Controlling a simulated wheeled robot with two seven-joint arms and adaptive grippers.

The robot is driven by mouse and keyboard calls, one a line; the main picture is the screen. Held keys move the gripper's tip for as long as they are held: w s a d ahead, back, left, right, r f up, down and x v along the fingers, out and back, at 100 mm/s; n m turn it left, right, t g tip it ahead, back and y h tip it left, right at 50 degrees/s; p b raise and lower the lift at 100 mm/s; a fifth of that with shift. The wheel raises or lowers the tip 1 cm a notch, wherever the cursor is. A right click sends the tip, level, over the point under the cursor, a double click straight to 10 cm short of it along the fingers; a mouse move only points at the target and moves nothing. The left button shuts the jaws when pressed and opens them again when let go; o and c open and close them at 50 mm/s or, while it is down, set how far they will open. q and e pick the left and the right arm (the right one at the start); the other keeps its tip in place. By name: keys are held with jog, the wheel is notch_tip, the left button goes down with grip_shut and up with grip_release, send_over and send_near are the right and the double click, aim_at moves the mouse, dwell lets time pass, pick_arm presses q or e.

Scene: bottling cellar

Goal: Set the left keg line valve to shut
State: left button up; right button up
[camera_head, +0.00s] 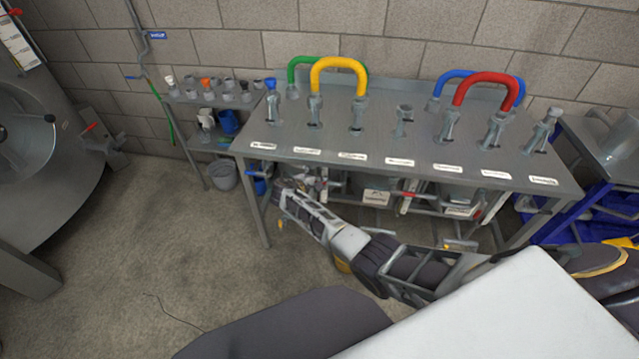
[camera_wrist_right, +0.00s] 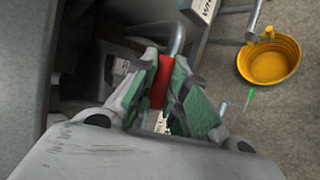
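My right gripper (camera_head: 298,186) reaches in under the front edge of the grey bench (camera_head: 390,135), near its left end. In the right wrist view the green-padded fingers of this gripper (camera_wrist_right: 170,92) lie on both sides of a red-sleeved valve lever (camera_wrist_right: 161,80) and appear to touch it. The grey metal rod of the lever runs on above the sleeve. The valve body is hidden behind the gripper. Farther right under the bench, another valve lever with a red end (camera_head: 408,195) shows in the head view. My left gripper is not in view.
Green, yellow, blue and red hoses (camera_head: 340,66) loop between fittings on the bench top. A yellow bucket (camera_wrist_right: 270,62) stands on the floor. A shelf (camera_head: 210,97) with small items stands left of the bench, a blue rack (camera_head: 600,205) right.

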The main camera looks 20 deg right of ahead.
jog(key=o, duration=0.4)
jog(key=shift+o, duration=0.2)
jog(key=shift+a, duration=0.15)
jog(key=v, duration=1.1)
jog(key=shift+s+a+r, duration=0.2)
jog(key=shift+a+r, duration=0.05)
dwell(0.4)
